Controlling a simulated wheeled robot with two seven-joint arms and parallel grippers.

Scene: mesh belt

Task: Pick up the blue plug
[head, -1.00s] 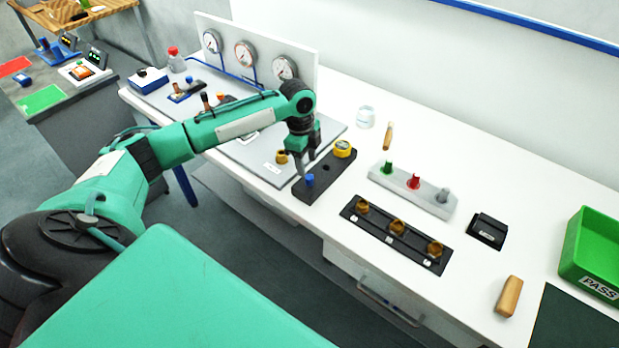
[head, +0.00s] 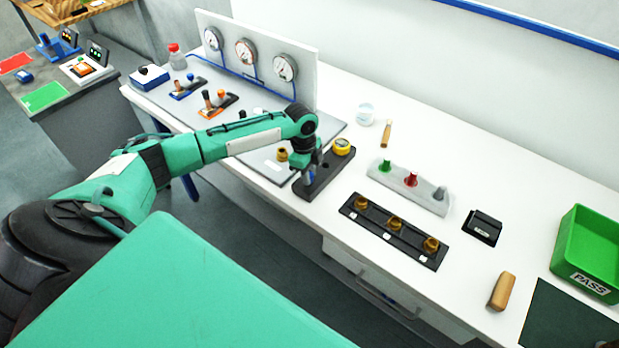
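The blue plug (head: 312,174) stands at the near end of a black block (head: 330,176) and is mostly hidden by my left gripper. My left gripper (head: 310,172) points down with its fingers at the plug. The view is too small to tell whether the fingers are closed on it or just around it. A yellow round piece (head: 342,147) sits at the far end of the same block. My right gripper is not in view.
A grey block with green, red and grey plugs (head: 411,184) and a black strip with brass fittings (head: 394,229) lie to the right. Behind the arm stands a panel with gauges (head: 245,52). A green bin (head: 590,250) is at far right.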

